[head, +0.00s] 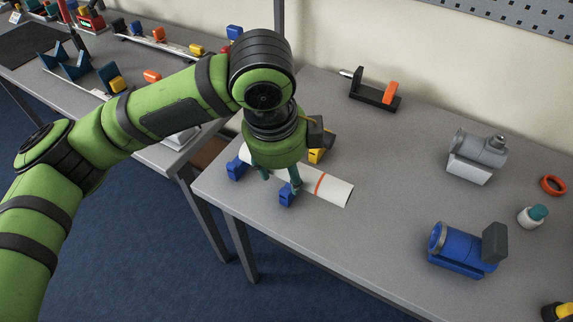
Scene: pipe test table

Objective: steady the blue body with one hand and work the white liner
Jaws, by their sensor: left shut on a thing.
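The white liner (338,192), a white tube with an orange band, lies across small blue supports (286,197) near the left end of the right table. My left gripper (279,181) comes down from above with its teal fingers around the tube and is shut on it. The gripper and wrist hide part of the liner's middle. The blue body (457,263), a short blue cylinder on a blue base, stands apart to the right. Its round left end has a silver rim, and a dark grey block (495,244) sits at its right end. My right gripper is not in view.
A grey cylinder on a white block (468,172), an orange ring (552,185) and a teal-capped bottle (532,217) are at the right. A black holder with an orange part (374,95) stands near the wall. The table's middle is clear.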

